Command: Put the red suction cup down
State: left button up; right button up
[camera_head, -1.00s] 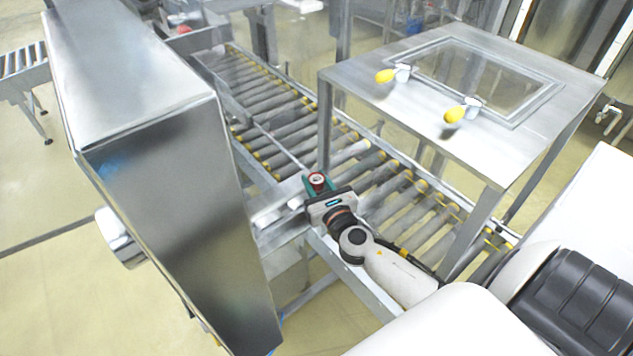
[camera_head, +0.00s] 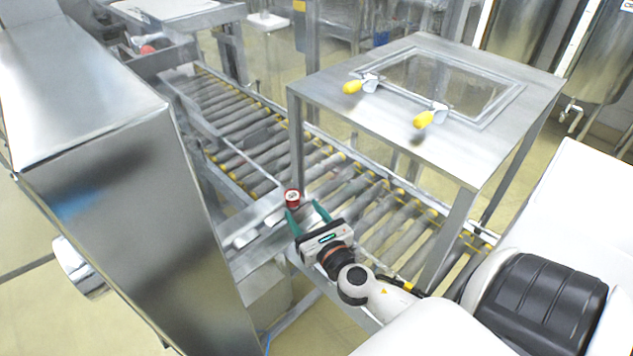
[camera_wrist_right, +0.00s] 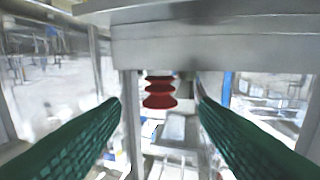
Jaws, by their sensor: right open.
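The red suction cup (camera_head: 292,197) stands at the near side of the roller conveyor, by the machine's metal ledge, just beyond my right gripper. In the right wrist view it is a red ribbed bellows (camera_wrist_right: 160,92) that shows between the two green fingers, touching neither. My right gripper (camera_head: 307,209) is open and empty, its fingers spread and pointing at the cup. What exactly the cup rests on or is attached to is hard to tell. My left gripper is not in view.
A roller conveyor (camera_head: 230,118) runs behind the cup. A steel frame with a glass-panelled top and yellow-handled clamps (camera_head: 440,120) stands over it at right. A large steel cabinet (camera_head: 120,220) fills the left.

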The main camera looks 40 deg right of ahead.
jog(key=shift+s+a+b, duration=0.25)
jog(key=shift+s+b, duration=0.1)
jog(key=shift+s, duration=1)
jog(key=shift+s+a+b, duration=0.2)
jog(key=shift+s+b, duration=0.1)
jog(key=shift+s, duration=1.05)
jog(key=s+f+m+g, duration=0.3)
jog(key=f+m, duration=0.2)
jog(key=f, duration=0.6)
jog(key=s+d+f+m+g, duration=0.1)
jog(key=s+f+m+g, duration=0.2)
jog(key=f, duration=0.7)
jog(key=s+f+m+g, duration=0.25)
jog(key=f+m, duration=0.35)
jog(key=f, duration=0.5)
jog(key=s+a+f+m+g+y, duration=0.1)
jog(key=s+a+f+m+g, duration=0.1)
jog(key=s+f+m, duration=0.4)
jog(key=s+a+f+m+g+y, duration=0.1)
jog(key=s+a+f+m+g, duration=0.2)
jog(key=s+f+m, duration=0.2)
jog(key=s+a+f+m+g+y+b, duration=0.1)
jog(key=s+a+f+m+g, duration=0.2)
jog(key=s+f+m, duration=0.3)
jog(key=s+f, duration=0.4)
jog(key=s, duration=0.3)
jog(key=shift+m, duration=0.3)
